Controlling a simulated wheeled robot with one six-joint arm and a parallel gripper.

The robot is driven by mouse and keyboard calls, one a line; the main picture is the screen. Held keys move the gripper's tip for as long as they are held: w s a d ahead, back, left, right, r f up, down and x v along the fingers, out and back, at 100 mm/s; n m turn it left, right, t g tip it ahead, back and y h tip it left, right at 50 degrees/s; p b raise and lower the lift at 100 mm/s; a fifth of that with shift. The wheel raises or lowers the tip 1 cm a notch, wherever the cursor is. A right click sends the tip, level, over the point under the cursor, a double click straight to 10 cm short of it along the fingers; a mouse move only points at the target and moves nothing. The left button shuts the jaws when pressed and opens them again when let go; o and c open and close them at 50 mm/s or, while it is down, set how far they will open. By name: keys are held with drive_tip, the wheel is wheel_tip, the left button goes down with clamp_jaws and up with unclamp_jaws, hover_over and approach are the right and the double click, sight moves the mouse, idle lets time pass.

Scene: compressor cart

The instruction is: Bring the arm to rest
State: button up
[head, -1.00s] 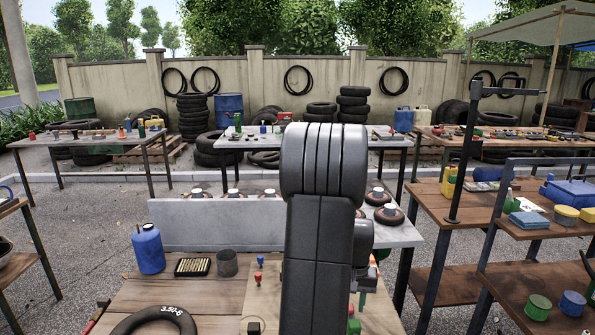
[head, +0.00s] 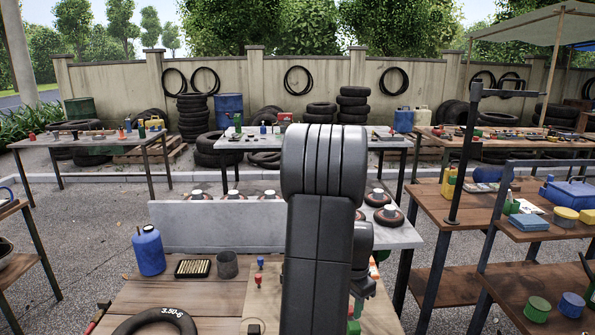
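My arm stands upright in the middle of the head view, raised in front of the wooden workbench (head: 215,297). Its large black links cover the centre of the bench. A smaller dark wrist part shows at the right side of the arm, low over the bench. My gripper's fingers are hidden behind the arm, so I cannot see whether they hold anything.
On the bench are a blue bottle (head: 148,251), a box of brass pieces (head: 192,268), a grey cup (head: 227,265), a red-topped peg (head: 258,281) and a tyre (head: 154,323). Brown shelves (head: 540,284) stand at right.

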drive_tip(key=m, duration=0.6)
drive_tip(key=shift+p, duration=0.35)
idle(0.3)
